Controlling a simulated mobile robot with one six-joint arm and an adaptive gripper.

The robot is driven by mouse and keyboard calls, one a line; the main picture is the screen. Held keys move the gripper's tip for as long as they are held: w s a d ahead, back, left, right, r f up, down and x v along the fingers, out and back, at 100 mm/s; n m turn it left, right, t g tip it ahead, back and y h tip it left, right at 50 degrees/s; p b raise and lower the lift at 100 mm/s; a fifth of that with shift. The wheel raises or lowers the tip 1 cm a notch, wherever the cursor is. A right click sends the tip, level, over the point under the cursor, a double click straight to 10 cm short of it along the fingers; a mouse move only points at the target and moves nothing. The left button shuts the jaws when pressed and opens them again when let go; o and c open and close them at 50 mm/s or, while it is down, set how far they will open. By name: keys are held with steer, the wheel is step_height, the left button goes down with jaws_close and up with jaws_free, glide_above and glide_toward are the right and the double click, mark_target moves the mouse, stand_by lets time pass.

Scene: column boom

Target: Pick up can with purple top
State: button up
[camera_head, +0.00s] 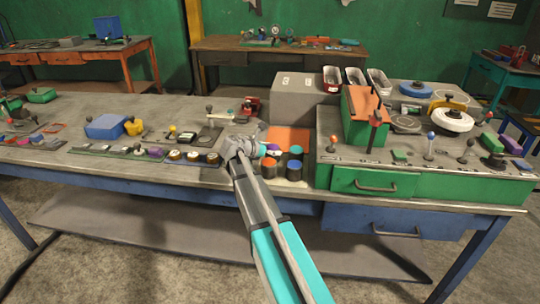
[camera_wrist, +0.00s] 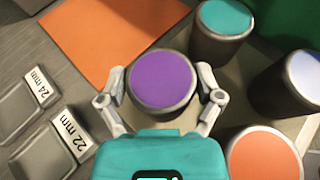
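The can with the purple top (camera_wrist: 161,80) stands upright in the middle of the wrist view. My gripper (camera_wrist: 162,92) is open around it, one finger on the left and one on the right. The fingers are close to the can's sides; I cannot tell whether they touch.
An orange mat (camera_wrist: 105,35) lies behind. Grey blocks labelled 24 mm (camera_wrist: 25,95) and 22 mm (camera_wrist: 55,145) are at left. A green drawer unit (camera_head: 440,187) stands right.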

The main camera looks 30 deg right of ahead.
mark_target(273, 147)
steer(key=c, duration=0.6)
steer(key=shift+r, duration=0.15)
steer(key=shift+c, duration=0.2)
step_height(273, 147, up, 3)
steer(key=p, duration=0.3)
steer(key=s+a+r+p, duration=0.1)
steer(key=s+r+p, duration=0.8)
steer(key=s, duration=0.5)
steer(key=shift+a+r+p, duration=0.35)
steer(key=shift+p, duration=0.15)
